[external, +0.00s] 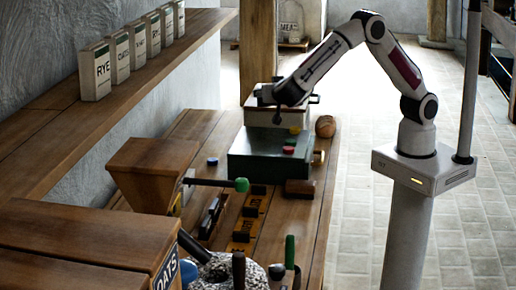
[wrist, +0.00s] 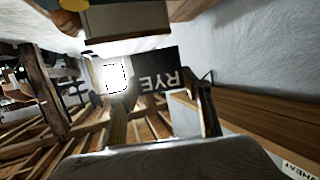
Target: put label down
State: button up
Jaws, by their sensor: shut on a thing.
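The label is a dark plate with pale letters reading RYE (wrist: 160,79), upside down in the wrist view. It sits between the two fingers of my gripper (wrist: 163,108), which is shut on it.
A wooden shelf (external: 140,62) along the left wall carries a row of lettered boxes, the nearest reading RYE (external: 95,72).

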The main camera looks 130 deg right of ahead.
jog(key=shift+f, duration=3)
jog(key=shift+f, duration=1.85)
jog(key=shift+f, duration=0.15)
